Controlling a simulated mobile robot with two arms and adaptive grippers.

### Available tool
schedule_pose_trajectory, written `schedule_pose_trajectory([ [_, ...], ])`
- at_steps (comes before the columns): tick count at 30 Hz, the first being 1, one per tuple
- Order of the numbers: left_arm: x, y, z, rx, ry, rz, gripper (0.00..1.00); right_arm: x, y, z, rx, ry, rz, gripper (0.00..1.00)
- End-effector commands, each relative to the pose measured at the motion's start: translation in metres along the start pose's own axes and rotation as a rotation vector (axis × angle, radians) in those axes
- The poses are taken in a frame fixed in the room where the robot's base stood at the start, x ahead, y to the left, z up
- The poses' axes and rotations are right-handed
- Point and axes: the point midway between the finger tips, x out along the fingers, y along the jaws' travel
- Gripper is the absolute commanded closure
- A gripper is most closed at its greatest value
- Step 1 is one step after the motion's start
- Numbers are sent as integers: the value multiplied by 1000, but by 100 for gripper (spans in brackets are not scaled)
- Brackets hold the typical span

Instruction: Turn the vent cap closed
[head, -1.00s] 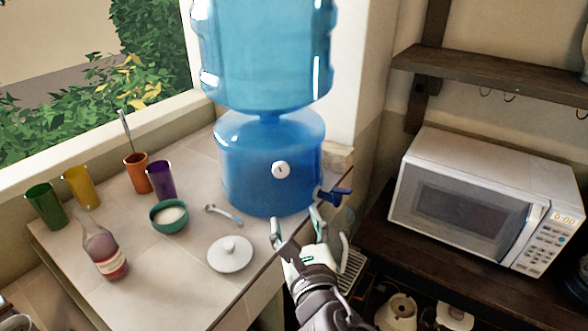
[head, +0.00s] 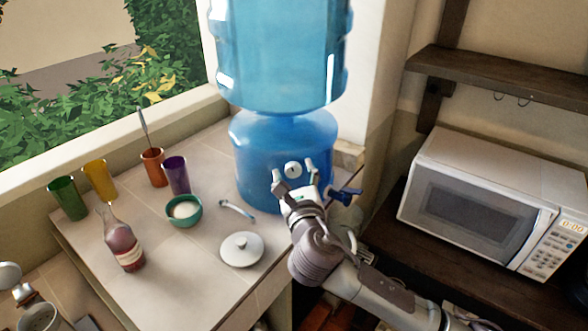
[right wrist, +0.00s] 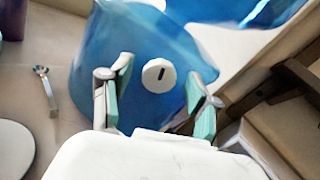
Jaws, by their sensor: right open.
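The vent cap (head: 293,169) is a small white round knob with a dark slot mark, on the front of the blue water dispenser's lower tank (head: 262,150). In the right wrist view the cap (right wrist: 159,73) shows near the middle, its mark close to upright and tilted slightly right. My right gripper (head: 293,174) is open, in front of the cap. In the wrist view its two green-padded fingers stand to the left and right of the cap, with gaps on both sides. I cannot tell the remaining depth gap. My left gripper is not in view.
A blue tap (head: 345,196) sticks out just right of my right gripper. A microwave (head: 490,205) stands at right.

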Motion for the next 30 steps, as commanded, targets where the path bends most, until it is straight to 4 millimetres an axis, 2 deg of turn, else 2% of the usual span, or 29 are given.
schedule_pose_trajectory([
  [10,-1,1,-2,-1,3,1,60,5,0,0,0,0,0,39],
  [11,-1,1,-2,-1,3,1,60,5,0,0,0,0,0,42],
  [21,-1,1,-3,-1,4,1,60,4,0,0,0,0,0,98],
  [30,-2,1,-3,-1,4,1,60,4,0,0,40,2,1,98],
])
